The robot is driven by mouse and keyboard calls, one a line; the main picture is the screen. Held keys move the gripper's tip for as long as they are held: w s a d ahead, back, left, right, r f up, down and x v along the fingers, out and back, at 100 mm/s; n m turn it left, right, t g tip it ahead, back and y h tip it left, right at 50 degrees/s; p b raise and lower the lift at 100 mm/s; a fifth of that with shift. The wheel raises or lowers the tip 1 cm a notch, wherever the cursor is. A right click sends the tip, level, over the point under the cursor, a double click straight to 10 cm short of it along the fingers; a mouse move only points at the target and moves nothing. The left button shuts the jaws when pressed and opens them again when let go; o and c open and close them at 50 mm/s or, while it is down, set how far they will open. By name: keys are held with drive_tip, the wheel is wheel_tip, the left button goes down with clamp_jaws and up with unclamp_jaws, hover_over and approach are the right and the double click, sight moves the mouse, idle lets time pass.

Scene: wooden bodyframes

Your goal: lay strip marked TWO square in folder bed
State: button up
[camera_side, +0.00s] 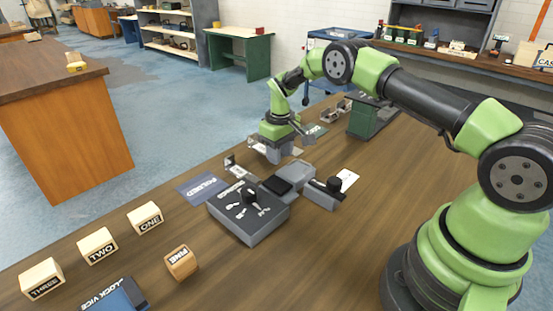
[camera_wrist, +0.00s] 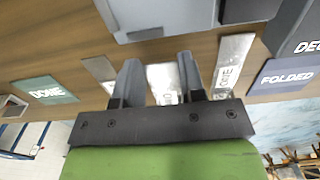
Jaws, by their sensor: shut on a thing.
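My gripper (camera_side: 279,157) is low over the bench in the side view, behind the grey folder. In the wrist view my gripper (camera_wrist: 160,75) has its fingers on either side of a pale metal strip (camera_wrist: 164,82), shut on it. Its label is mostly hidden; only the end of a word shows, so I cannot read TWO for certain. A strip marked ONE (camera_wrist: 232,65) lies to its right, and another strip (camera_wrist: 101,70) to its left. The folder, with a light grey plate (camera_side: 297,172) and a dark block, stands in front of my gripper; which part is the bed is unclear.
A green DONE mat (camera_wrist: 45,90) shows in the wrist view. Marked wooden blocks (camera_side: 97,246) stand front left. The bench is clear at right centre.

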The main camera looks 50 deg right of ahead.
wheel_tip(320, 180, up, 7)
drive_tip(key=shift+f, duration=0.1)
drive_tip(key=s+a+r, duration=0.9)
drive_tip(key=s+r, duration=0.2)
drive_tip(key=r, duration=0.1)
drive_tip(key=m, duration=1.8)
hover_over(274, 186)
wheel_tip(274, 186, down, 11)
drive_tip(key=shift+f, duration=3.25)
drive_tip(key=shift+f, duration=0.6)
